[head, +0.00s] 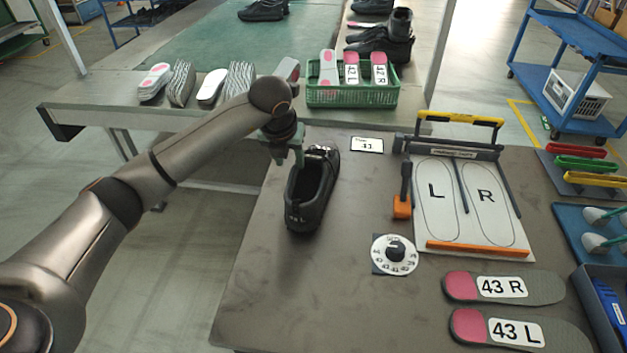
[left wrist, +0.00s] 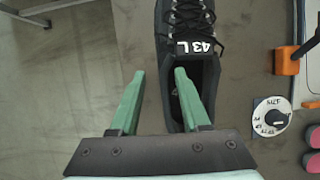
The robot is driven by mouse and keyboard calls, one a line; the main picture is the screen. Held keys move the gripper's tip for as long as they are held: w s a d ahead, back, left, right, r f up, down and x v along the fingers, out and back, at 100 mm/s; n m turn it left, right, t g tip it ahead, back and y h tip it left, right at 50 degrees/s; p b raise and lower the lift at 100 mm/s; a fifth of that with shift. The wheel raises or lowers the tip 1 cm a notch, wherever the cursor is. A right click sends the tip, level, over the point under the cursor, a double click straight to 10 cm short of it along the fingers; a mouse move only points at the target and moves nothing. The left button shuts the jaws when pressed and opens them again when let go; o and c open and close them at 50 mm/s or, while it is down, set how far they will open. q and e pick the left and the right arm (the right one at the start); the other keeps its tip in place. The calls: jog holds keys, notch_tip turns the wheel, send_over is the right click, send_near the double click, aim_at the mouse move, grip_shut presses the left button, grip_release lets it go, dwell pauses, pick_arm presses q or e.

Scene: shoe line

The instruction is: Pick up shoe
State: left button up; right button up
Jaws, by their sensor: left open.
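A black lace-up shoe (head: 303,215) sits on the dark table near its left edge. My left gripper (head: 289,150) is above the shoe's left side in the head view. In the left wrist view its green fingers (left wrist: 159,76) are open and empty. The right finger is over the shoe's opening and the left one is outside, with the shoe's left side wall between them. I cannot tell how far above the shoe they are. My right gripper is not in view.
A size dial (head: 394,254), an orange-based tool (head: 402,206) and an L/R outline board (head: 437,228) lie right of the shoe. Insoles 43 R (head: 545,289) and 43 L (head: 562,337) lie in front. A green basket (head: 352,97) of insoles stands behind. The table's front left is clear.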

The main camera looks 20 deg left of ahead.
aim_at(292, 167)
pick_arm(q)
jog(key=x, duration=0.6)
jog(key=shift+w+f, duration=0.15)
jog(key=shift+f, duration=0.2)
grip_shut()
jog(key=shift+w+r, duration=0.1)
jog(key=shift+r, duration=0.05)
dwell(1.0)
